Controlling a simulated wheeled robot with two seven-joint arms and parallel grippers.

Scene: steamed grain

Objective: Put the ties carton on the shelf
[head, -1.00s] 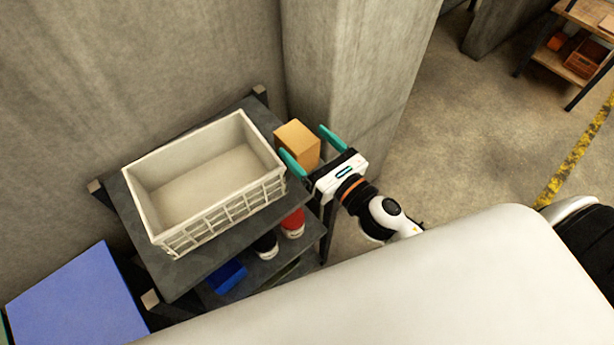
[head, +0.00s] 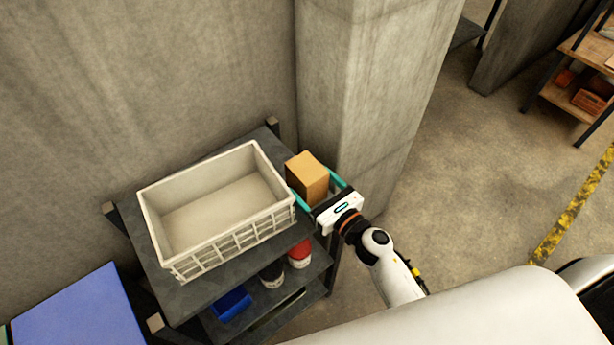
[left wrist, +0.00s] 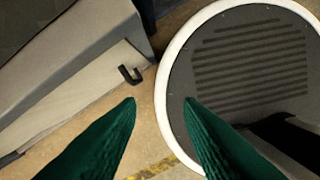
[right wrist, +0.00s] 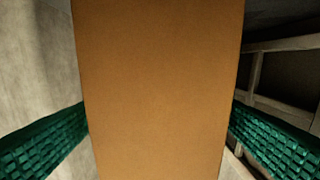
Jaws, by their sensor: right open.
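The ties carton, a plain orange-brown box (head: 307,178), stands upright on the back right corner of the shelf unit's dark top (head: 195,293), close to the concrete pillar. My right gripper (head: 314,184) is open, with its green fingers on either side of the carton. In the right wrist view the carton (right wrist: 160,85) fills the middle, with a finger at each side; whether they touch it I cannot tell. My left gripper (left wrist: 160,103) is open and empty, above the floor and a round grey, white-rimmed part.
A white crate (head: 183,262), empty, takes up most of the top, just left of the carton. The lower shelf holds a red-and-white container (head: 299,253), a dark one (head: 271,274) and a blue bin (head: 231,304). The pillar (head: 350,100) rises close behind the carton.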

